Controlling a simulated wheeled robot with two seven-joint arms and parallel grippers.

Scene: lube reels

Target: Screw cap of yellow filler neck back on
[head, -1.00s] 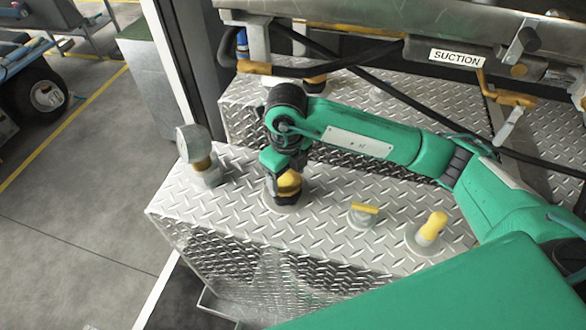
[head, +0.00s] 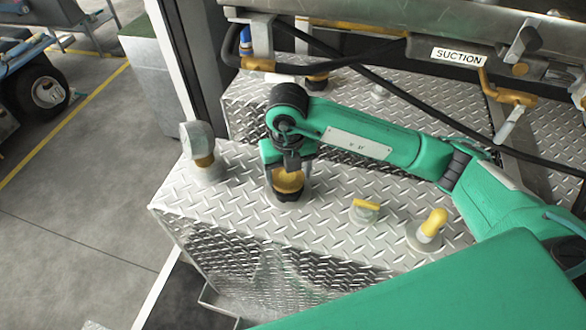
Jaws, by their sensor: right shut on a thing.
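The yellow cap (head: 289,181) sits at the top of the dark filler neck (head: 287,197) on the near diamond-plate tank (head: 235,220). My right gripper (head: 287,178) points down over the neck and is shut on the yellow cap, with a finger showing on each side of it. The fingers hide part of the cap, and I cannot tell how far its thread is engaged. My left gripper is not in view.
A grey breather fitting (head: 204,155) stands left of the neck. A yellow-handled fitting (head: 365,211) and a yellow-topped fitting (head: 430,228) stand to the right. Black hoses and a rail with a SUCTION label (head: 459,56) run behind.

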